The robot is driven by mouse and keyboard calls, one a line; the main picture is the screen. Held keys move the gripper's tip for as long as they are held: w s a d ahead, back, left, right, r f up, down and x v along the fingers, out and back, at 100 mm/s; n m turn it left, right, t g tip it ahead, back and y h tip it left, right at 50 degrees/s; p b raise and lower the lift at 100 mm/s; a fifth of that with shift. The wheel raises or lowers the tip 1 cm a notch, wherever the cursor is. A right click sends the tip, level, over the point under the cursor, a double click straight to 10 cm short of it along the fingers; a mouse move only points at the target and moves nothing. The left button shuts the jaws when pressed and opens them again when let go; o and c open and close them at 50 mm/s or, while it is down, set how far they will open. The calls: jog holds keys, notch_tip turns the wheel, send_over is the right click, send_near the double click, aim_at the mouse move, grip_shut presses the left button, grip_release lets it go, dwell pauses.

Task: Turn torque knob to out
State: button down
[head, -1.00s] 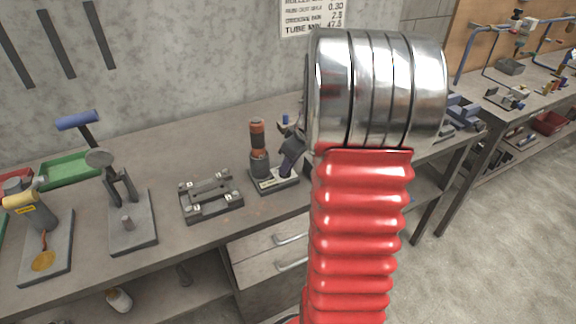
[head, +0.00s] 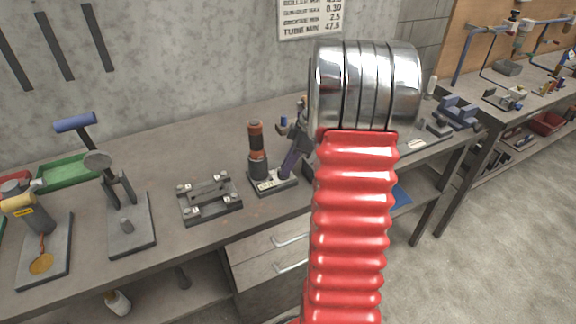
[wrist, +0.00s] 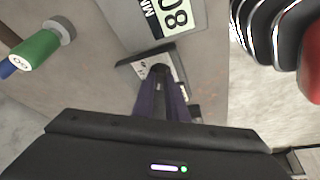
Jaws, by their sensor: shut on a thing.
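A small station with a dark base and a white marked plate (head: 268,184) stands on the bench, with an upright orange and black cylinder (head: 258,150) on it. My gripper (head: 286,174) reaches down to this base, just right of the cylinder. In the wrist view, the purple fingers of my gripper (wrist: 161,76) come together at a small dark part beside the white plate (wrist: 156,66). That part looks like the torque knob; the fingers hide most of it, and its pointer and the out mark cannot be read. My red sleeved arm hides part of the bench.
A grey clamp fixture (head: 209,198) stands left of the station. A blue-handled press (head: 124,215), a green tray (head: 68,172) and a yellow-handled tool (head: 38,222) are farther left. In the wrist view, a green cylinder (wrist: 36,51) is at upper left.

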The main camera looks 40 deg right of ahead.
jog(key=c, duration=1.8)
grip_release()
jog(key=shift+o, duration=0.2)
jog(key=shift+r, duration=0.1)
jog(key=v, duration=1.3)
jog(key=shift+r, duration=0.25)
jog(key=shift+d, duration=0.1)
